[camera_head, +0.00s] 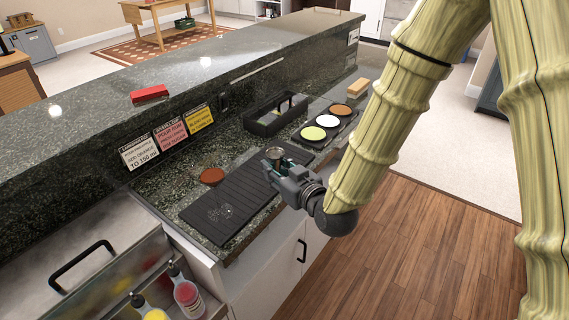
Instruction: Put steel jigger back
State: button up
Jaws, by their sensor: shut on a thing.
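My gripper (277,165) is shut on the small steel jigger (276,153), whose rim shows between the fingers. The jigger looks upright and is held above the right end of the black ribbed mat (245,196). Its lower part is hidden by the gripper. I cannot tell the exact gap between jigger and mat.
A clear glass (222,212) seems to stand on the mat. A brown disc (212,175) lies behind it. A black handled caddy (262,126) and a black tray (323,143) with green, white and orange rounds stand farther right. The raised ledge (100,125) runs behind.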

jog(key=shift+w+a, duration=0.1)
jog(key=shift+w, duration=0.2)
jog(key=w+p, duration=0.1)
jog(key=w, duration=0.4)
jog(key=w+d+f+p, duration=0.1)
jog(key=w, duration=0.4)
jog(key=w+d+p, duration=0.1)
jog(key=w, duration=0.4)
jog(key=shift+d+f+p, duration=0.2)
jog(key=shift+f+p, duration=0.05)
jog(key=shift+p, duration=0.15)
jog(key=shift+f+p, duration=0.6)
jog(key=shift+f, duration=1.15)
jog(key=shift+f, duration=0.2)
jog(key=o, duration=1)
jog(key=shift+o, duration=0.2)
jog(key=shift+r, duration=0.1)
jog(key=shift+r, duration=0.1)
jog(key=b+v, duration=0.2)
jog(key=v, duration=1)
jog(key=shift+b, duration=0.3)
